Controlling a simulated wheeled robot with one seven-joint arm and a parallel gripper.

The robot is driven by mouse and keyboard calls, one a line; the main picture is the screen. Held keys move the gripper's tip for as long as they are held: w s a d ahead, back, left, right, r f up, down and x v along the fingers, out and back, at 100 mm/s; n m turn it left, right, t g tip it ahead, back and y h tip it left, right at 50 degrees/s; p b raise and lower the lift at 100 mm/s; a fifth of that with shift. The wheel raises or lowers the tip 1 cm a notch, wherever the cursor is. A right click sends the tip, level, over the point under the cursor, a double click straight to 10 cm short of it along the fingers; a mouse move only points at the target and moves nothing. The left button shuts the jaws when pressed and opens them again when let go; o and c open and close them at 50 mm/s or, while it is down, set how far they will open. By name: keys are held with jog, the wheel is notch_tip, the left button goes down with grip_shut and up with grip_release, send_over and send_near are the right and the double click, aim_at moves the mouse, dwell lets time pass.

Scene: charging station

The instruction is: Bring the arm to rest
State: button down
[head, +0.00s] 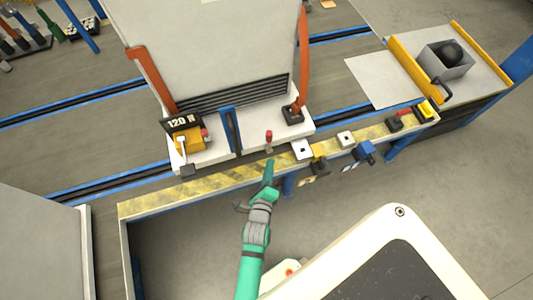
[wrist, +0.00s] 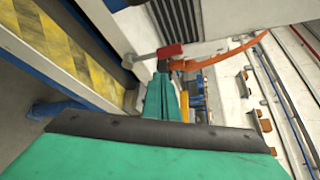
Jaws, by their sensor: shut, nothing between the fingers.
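My gripper (head: 269,170) is shut and empty in the head view. It is held up over the yellow-striped edge (head: 200,184) of the station, in front of the white machine. Its green fingers also show in the wrist view (wrist: 163,85), pressed together. My green arm reaches up from the bottom of the head view. A red-topped lever (head: 269,140) stands just beyond the fingertips; in the wrist view its red knob (wrist: 170,51) appears close to the tips. I cannot tell whether they touch.
The white machine (head: 215,60) carries orange arms and a yellow box with a "120" display (head: 181,123). Switches and a blue part (head: 364,151) line the striped edge at right. A grey box with a dark ball (head: 449,53) stands far right.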

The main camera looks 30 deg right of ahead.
jog(key=s+a+r+n+t+y, duration=0.1)
jog(key=s+a+r+n+y, duration=0.1)
jog(key=s+a+n, duration=0.35)
jog(key=s+a+r+n+t+y, duration=0.2)
jog(key=a+n, duration=0.5)
jog(key=a, duration=0.3)
jog(key=s+a+r+n+y, duration=0.3)
jog(key=s+r+n, duration=0.2)
jog(key=n, duration=0.4)
jog(key=s+a+r+n+t+y, duration=0.1)
jog(key=s+a+r+n+y, duration=0.2)
jog(key=s+r+n, duration=0.3)
jog(key=n, duration=0.4)
jog(key=shift+a, duration=0.4)
